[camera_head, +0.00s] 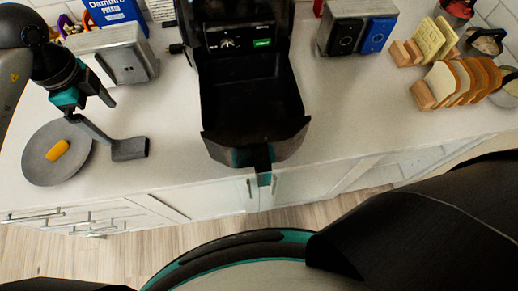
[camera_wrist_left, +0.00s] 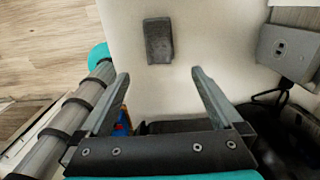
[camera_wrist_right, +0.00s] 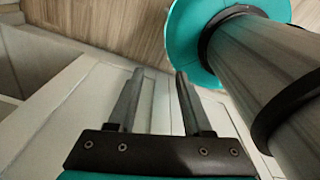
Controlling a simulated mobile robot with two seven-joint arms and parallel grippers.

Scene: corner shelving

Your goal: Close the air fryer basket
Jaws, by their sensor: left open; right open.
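The black air fryer (camera_head: 240,35) stands at the middle back of the counter in the head view. Its basket (camera_head: 250,108) is pulled out toward me, with the handle (camera_head: 264,165) pointing at the counter's front edge. My left gripper (camera_head: 111,123) is open and empty, left of the basket and apart from it. The left wrist view shows its two spread fingers (camera_wrist_left: 162,82) with nothing between them. My right gripper (camera_wrist_right: 159,75) is open and empty in the right wrist view, by pale cabinet fronts. It is not seen in the head view.
A grey plate (camera_head: 38,160) with a yellow item (camera_head: 57,150) lies at the left. A small dark grey block (camera_head: 130,148) is near my left fingers. A metal appliance (camera_head: 118,58) stands behind. Bread slices (camera_head: 465,80) stand at the right. Counter right of the basket is clear.

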